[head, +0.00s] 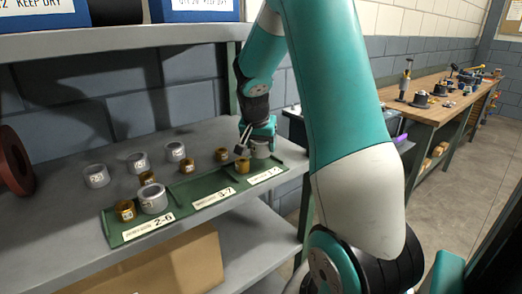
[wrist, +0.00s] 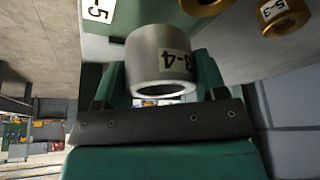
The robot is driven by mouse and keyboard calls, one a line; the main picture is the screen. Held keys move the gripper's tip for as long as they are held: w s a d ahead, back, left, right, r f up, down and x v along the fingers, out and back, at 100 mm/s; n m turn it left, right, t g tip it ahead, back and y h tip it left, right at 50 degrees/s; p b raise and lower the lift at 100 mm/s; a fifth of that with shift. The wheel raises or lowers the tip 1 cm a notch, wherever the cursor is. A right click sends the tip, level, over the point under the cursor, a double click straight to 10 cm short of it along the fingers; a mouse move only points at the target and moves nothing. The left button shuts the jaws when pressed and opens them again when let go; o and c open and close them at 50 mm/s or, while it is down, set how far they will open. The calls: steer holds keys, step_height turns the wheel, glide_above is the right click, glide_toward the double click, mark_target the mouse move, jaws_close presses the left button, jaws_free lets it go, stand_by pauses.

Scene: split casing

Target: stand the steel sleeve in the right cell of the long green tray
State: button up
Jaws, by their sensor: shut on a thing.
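A steel sleeve (head: 261,150) is in my gripper (head: 257,144), over or in the right cell of the long green tray (head: 201,187). In the wrist view the sleeve (wrist: 160,62) sits between the fingers, its open end towards the camera and part of its label showing. I cannot tell whether it touches the tray floor. A brass sleeve (head: 242,165) stands just left of it, at the right cell. The middle cell looks empty. The left cell holds a brass sleeve (head: 125,210) and a larger steel sleeve (head: 152,197).
Several steel sleeves, such as one at the left (head: 96,176), and brass ones (head: 221,155) stand on the grey shelf behind the tray. A dark red round part (head: 14,160) is at the far left. An upper shelf (head: 130,40) with boxes overhangs. A wooden bench (head: 440,95) is beyond.

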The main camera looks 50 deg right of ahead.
mark_target(262, 160)
steer(key=x, duration=0.2)
steer(key=shift+d+f+p, duration=0.15)
steer(key=shift+f+p, duration=0.2)
steer(key=shift+f, duration=0.45)
steer(key=shift+f, duration=0.25)
steer(key=o, duration=1.3)
steer(key=shift+r, duration=0.2)
